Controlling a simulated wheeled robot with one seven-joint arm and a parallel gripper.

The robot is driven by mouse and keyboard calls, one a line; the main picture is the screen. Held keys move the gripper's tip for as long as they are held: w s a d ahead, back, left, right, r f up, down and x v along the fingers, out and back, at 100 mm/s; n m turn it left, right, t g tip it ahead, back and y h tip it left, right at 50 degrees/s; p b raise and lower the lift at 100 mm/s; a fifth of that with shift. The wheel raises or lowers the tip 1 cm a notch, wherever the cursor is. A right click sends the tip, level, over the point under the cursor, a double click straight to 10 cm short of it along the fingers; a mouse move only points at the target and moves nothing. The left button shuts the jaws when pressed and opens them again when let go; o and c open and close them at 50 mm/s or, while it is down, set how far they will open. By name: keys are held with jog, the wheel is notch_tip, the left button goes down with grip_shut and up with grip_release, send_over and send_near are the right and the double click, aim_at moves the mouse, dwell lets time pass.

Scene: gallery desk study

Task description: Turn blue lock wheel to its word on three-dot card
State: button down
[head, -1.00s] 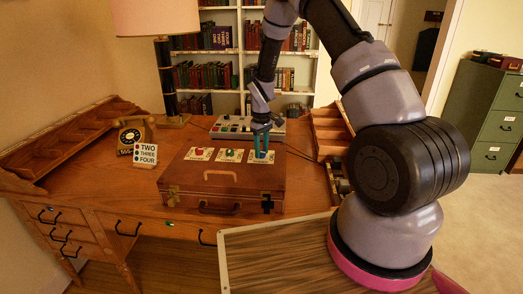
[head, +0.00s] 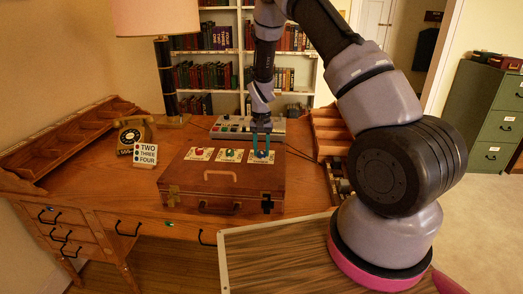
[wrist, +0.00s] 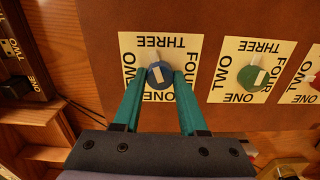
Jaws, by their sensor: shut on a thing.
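The blue lock wheel (wrist: 154,80) is on the case lid, on a cream square lettered THREE, FOUR, ONE and TWO around it. A pale bar crosses the wheel, slightly tilted in the wrist view; I cannot tell which end is its pointer. My gripper (wrist: 159,76) is shut on the blue wheel, with one teal finger on each side. In the head view, my gripper (head: 262,158) reaches down to the right end of the brown case (head: 225,185). The three-dot card (head: 146,154) stands left of the case, reading TWO, THREE, FOUR beside dots; their colours are too small to tell.
The green wheel (wrist: 250,77) and the red wheel (head: 199,152) sit on similar squares beside the blue one. A dial telephone (head: 131,134) and a lamp (head: 166,80) stand on the desk. A button panel (head: 232,126) lies behind the case.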

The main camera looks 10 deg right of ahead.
jog(key=m, duration=0.5)
jog(key=shift+m, duration=0.3)
jog(key=m, duration=1)
jog(key=shift+m, duration=0.4)
jog(key=m, duration=0.5)
jog(key=shift+m, duration=0.3)
jog(key=shift+c, duration=2.2)
grip_release()
